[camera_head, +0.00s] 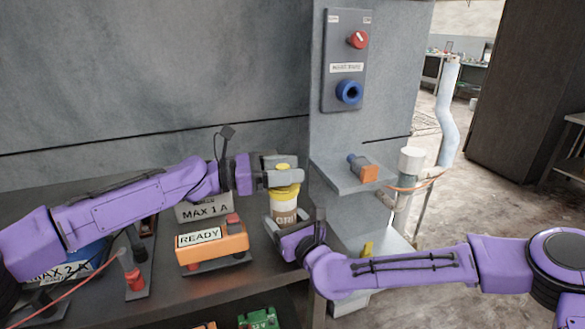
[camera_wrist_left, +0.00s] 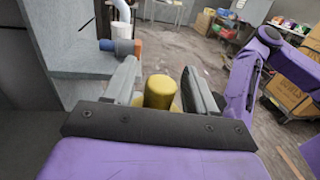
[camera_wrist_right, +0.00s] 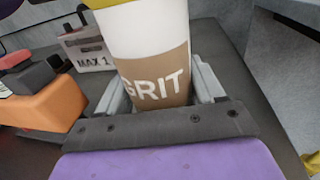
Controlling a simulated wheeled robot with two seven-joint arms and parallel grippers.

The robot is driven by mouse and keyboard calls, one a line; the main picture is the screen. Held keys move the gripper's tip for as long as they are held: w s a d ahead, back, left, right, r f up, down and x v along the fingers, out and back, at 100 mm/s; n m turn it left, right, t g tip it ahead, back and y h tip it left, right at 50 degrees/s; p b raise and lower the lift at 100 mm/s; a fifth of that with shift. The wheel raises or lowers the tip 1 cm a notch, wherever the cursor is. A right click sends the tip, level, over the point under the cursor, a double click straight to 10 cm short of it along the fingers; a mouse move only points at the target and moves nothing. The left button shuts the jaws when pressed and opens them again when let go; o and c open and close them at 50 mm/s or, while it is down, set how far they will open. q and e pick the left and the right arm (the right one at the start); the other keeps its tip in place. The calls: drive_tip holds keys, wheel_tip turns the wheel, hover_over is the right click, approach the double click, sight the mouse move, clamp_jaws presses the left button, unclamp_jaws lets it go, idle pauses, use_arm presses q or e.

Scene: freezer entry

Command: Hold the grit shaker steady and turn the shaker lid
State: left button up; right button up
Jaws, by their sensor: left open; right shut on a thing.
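The grit shaker (camera_head: 284,212) is a white cup with a brown band lettered GRIT, standing upright near the right end of the dark bench. My right gripper (camera_head: 292,230) is shut on its lower body; the right wrist view shows the shaker (camera_wrist_right: 155,70) between the fingers (camera_wrist_right: 157,92). The yellow shaker lid (camera_head: 284,190) is on top of the shaker. My left gripper (camera_head: 280,171) is open at the lid, its fingers on either side of the lid's yellow knob (camera_wrist_left: 159,92) in the left wrist view. Gaps show between knob and fingers there.
An orange box labelled READY (camera_head: 212,245) stands left of the shaker, with a MAX 1 A block (camera_head: 203,210) behind it. A grey shelf (camera_head: 340,175) with a blue and orange part (camera_head: 362,168) is to the right. A switch panel (camera_head: 346,60) hangs above.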

use_arm(q)
drive_tip(key=shift+w+d, duration=0.15)
drive_tip(key=shift+d, duration=0.4)
drive_tip(key=c, duration=1)
drive_tip(key=shift+o, duration=0.2)
